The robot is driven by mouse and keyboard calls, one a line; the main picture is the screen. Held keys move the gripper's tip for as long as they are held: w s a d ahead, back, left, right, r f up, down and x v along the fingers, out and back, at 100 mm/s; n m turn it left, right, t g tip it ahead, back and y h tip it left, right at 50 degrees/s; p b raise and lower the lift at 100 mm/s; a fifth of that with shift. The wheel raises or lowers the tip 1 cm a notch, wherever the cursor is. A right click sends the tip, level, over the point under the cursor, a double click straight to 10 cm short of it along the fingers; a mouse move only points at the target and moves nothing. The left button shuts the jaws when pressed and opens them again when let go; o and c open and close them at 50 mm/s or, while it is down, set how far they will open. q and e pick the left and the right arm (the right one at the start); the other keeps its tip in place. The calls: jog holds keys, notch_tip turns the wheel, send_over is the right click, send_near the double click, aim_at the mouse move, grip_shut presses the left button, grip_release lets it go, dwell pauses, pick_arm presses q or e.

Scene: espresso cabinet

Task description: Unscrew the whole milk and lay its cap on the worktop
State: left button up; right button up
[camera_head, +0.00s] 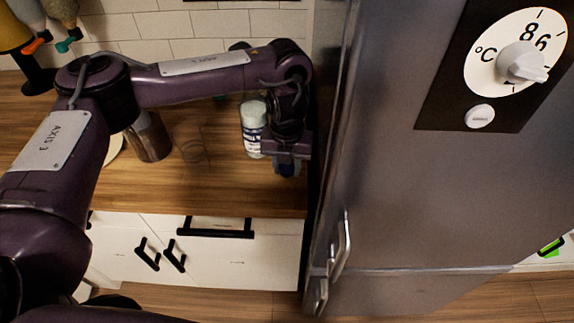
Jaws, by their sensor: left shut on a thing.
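A white bottle (253,127) with a dark printed label stands upright on the wooden worktop, just left of my left gripper. It looks like the milk, but its label is too small to read. My left gripper (287,166) points down at the right end of the worktop, close to the fridge side. It is shut on a small dark blue thing that appears to be the cap, mostly hidden by the fingers. Whether that thing touches the worktop I cannot tell. My right gripper is not in view.
A tall grey fridge (430,190) with a temperature dial (520,64) stands close on the right. A metal cup (149,137) and a pale plate (115,147) stand left of the bottle. The front strip of worktop is clear above white drawers (225,262).

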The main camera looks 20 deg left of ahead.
aim_at(287, 166)
pick_arm(q)
jog(key=shift+f, duration=0.3)
jog(key=shift+f, duration=0.15)
jog(key=o, duration=1.1)
jog(key=shift+c, duration=0.2)
notch_tip(287, 166, up, 12)
jog(key=shift+r, duration=0.2)
